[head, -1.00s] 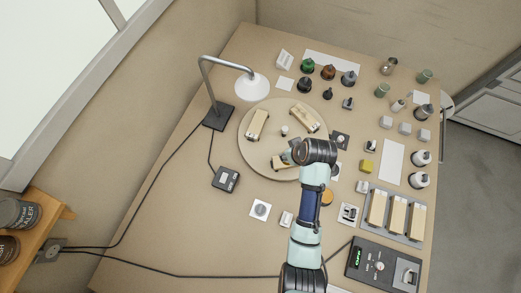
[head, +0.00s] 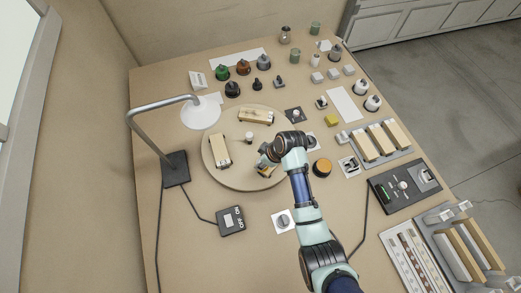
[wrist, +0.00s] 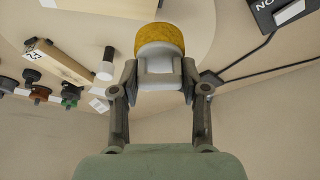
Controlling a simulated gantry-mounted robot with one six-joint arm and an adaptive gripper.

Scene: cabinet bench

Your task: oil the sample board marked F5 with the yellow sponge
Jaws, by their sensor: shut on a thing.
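My gripper (wrist: 160,82) is shut on the pale grey holder (wrist: 160,66) of a round yellow sponge (wrist: 160,38), seen large in the wrist view. In the head view my gripper (head: 266,158) is above the near part of a round turntable (head: 237,181). Two other boards are on the turntable, one at the left (head: 220,150) and one at the back (head: 257,117). The back board (wrist: 62,62) has an end label in the wrist view. I cannot read F5 on any board.
A desk lamp (head: 174,170) stands left of the turntable, with an ON/OFF box (head: 231,221) in front. A white peg (head: 249,136) stands mid-turntable.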

